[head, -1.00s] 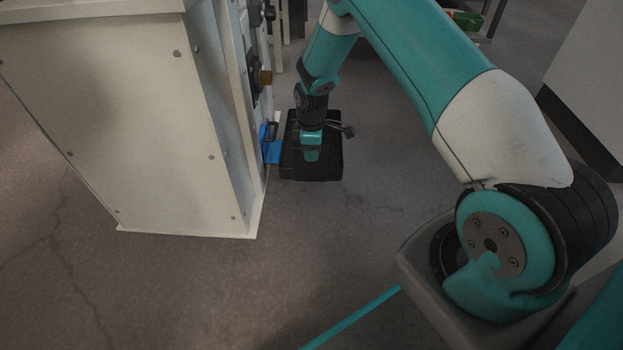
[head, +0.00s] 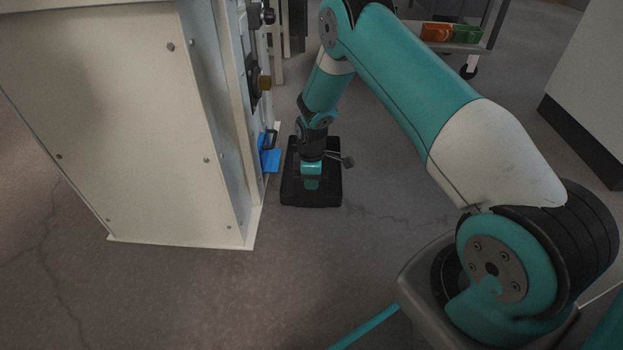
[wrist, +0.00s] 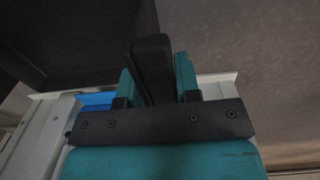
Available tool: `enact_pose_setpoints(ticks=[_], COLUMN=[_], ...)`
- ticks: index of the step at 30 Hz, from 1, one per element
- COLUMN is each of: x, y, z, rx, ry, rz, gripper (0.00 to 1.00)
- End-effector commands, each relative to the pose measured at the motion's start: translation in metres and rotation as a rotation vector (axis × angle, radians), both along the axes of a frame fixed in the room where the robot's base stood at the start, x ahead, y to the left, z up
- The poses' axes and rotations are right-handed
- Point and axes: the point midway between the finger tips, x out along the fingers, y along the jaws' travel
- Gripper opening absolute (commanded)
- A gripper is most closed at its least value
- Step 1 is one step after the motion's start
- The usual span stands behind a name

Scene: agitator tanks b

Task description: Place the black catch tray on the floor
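The black catch tray (head: 292,192) is a dark, shallow rectangle right of the white cabinet's foot in the head view. My gripper (head: 312,182) points down over the middle of it. In the wrist view my gripper's teal fingers (wrist: 158,80) sit on both sides of a black upright bar, apparently the tray's grip, and look closed on it. A large dark surface of the tray (wrist: 85,30) fills the upper left there. The tray looks roughly level and close to the floor. I cannot tell whether its underside touches the floor.
The white cabinet (head: 130,130) stands close on the left, with a blue bracket (head: 270,160) jutting near the tray. A cart with orange and green bins (head: 436,32) is at the back right. Cracked bare floor (head: 400,240) lies clear in front and right.

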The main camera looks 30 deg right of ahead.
Motion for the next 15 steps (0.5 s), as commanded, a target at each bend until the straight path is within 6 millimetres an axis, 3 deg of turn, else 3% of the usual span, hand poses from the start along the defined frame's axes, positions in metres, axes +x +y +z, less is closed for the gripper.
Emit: enact_pose_setpoints(ticks=[1,3,11,15], x=[0.0,0.0,0.0,0.0], y=[0.0,0.0,0.0,0.0], z=[0.0,0.0,0.001,0.015], rx=[0.0,0.0,0.0,0.0], ry=[0.0,0.0,0.0,-0.001], rz=[0.0,0.0,0.0,0.0], gripper=[0.41,0.55,0.55,0.55])
